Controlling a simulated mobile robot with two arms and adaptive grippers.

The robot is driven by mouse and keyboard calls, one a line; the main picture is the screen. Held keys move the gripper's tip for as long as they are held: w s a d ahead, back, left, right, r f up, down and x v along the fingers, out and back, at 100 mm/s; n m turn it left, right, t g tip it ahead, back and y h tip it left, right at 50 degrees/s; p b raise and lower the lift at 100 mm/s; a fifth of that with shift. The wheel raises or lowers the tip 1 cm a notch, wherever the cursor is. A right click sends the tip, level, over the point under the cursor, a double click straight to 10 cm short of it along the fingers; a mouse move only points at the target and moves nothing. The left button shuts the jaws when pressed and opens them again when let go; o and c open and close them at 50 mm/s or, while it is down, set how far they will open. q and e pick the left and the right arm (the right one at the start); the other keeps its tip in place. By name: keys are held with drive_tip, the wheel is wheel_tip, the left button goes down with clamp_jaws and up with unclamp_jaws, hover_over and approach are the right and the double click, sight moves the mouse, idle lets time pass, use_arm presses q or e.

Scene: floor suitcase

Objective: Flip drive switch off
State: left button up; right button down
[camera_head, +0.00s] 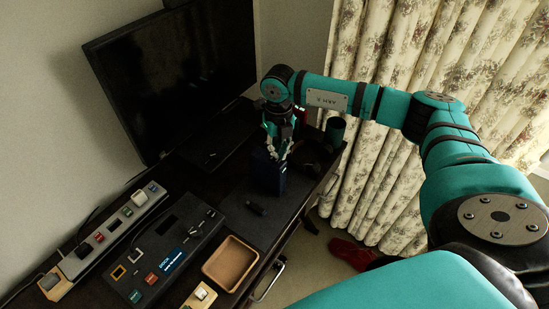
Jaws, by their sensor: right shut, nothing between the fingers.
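A dark blue upright box (266,174), perhaps the drive, stands on the dark desk near its right end. My right gripper (283,154) comes down from above at the box's upper right side. Its fingers are shut with nothing between them. They look close to or touching the box; I cannot tell which. No switch on the box can be made out; it is small, dark or hidden by the fingers. My left gripper is not in view.
A monitor (170,75) stands behind. A dark dock (165,255) with coloured buttons, a power strip (110,228) and a brown tray (231,263) lie nearer. A dark cup (335,131) stands right, near the curtain (375,185).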

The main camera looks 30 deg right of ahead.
sight(278, 159)
drive_tip(key=shift+s+f+b, duration=0.1)
drive_tip(key=shift+f+b, duration=0.75)
drive_tip(key=shift+f, duration=0.3)
idle(0.4)
drive_tip(key=shift+r, duration=0.1)
drive_tip(key=shift+r+p, duration=0.8)
drive_tip(key=shift+r, duration=0.1)
drive_tip(key=shift+r+p, duration=1.5)
drive_tip(key=shift+r, duration=1.05)
